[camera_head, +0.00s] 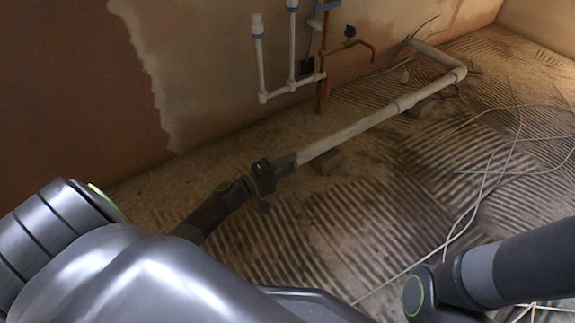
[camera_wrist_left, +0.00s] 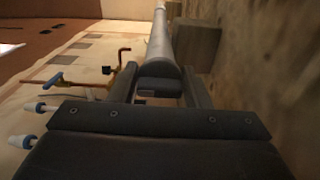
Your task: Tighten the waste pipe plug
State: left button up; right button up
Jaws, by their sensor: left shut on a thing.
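The long pale waste pipe (camera_head: 370,122) lies just above the floor, and its near end meets my left gripper (camera_head: 286,163). In the left wrist view the pipe (camera_wrist_left: 159,38) runs straight away from me. A dark grey round plug (camera_wrist_left: 158,78) is at its near end. My left gripper's fingers (camera_wrist_left: 160,88) stand on either side of the plug and are shut on it. In the head view the fingers mostly hide the plug. My right arm shows at the lower right, but its gripper is out of view.
White upright pipes (camera_head: 291,50) and a copper pipe with a tap (camera_head: 349,42) stand by the wall. A small block (camera_head: 327,161) is under the waste pipe. Loose pale cables (camera_head: 480,190) lie across the ridged floor at the right. The plastered wall is close at the left.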

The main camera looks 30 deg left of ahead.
pick_arm(q)
jog(key=o, duration=0.9)
jog(key=shift+s, duration=0.1)
jog(key=p+v, duration=0.5)
jog(key=v, duration=1.1)
jog(key=shift+s, duration=0.1)
jog(key=shift+s+a, duration=0.2)
jog(key=shift+s, duration=0.35)
